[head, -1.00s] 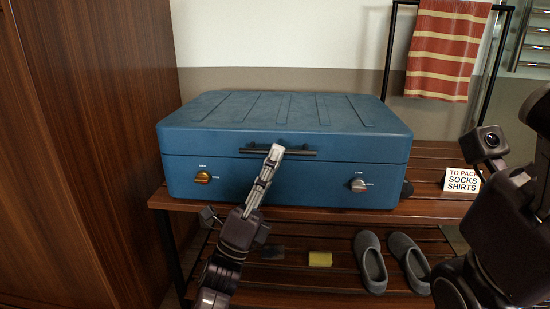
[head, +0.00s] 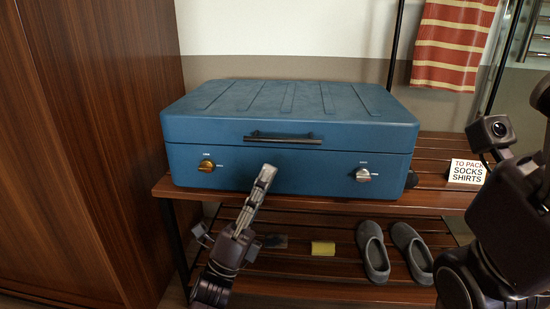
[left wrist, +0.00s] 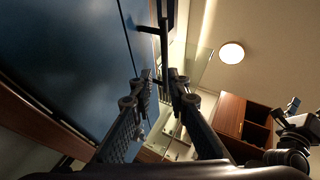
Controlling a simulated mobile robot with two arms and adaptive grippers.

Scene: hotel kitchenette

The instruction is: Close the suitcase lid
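The blue suitcase (head: 290,175) sits on the slatted wooden rack. Its ribbed lid (head: 215,97) lies flat on the base, with only a thin dark seam between them at the front. A black handle (head: 283,138) is on the lid's front edge. A gold knob (head: 207,166) is at the front left and a silver knob (head: 362,175) at the front right. My left gripper (head: 268,170) is in front of the base, just below the handle. In the left wrist view its fingers (left wrist: 162,78) are apart and empty, with the handle (left wrist: 165,35) beyond the tips. My right gripper's fingers are out of view.
A sign (head: 466,171) stands on the rack (head: 430,200) at the right. Grey slippers (head: 373,252) and a yellow block (head: 323,248) lie on the lower shelf. A wooden cabinet (head: 95,140) stands close on the left. A striped towel (head: 453,45) hangs behind.

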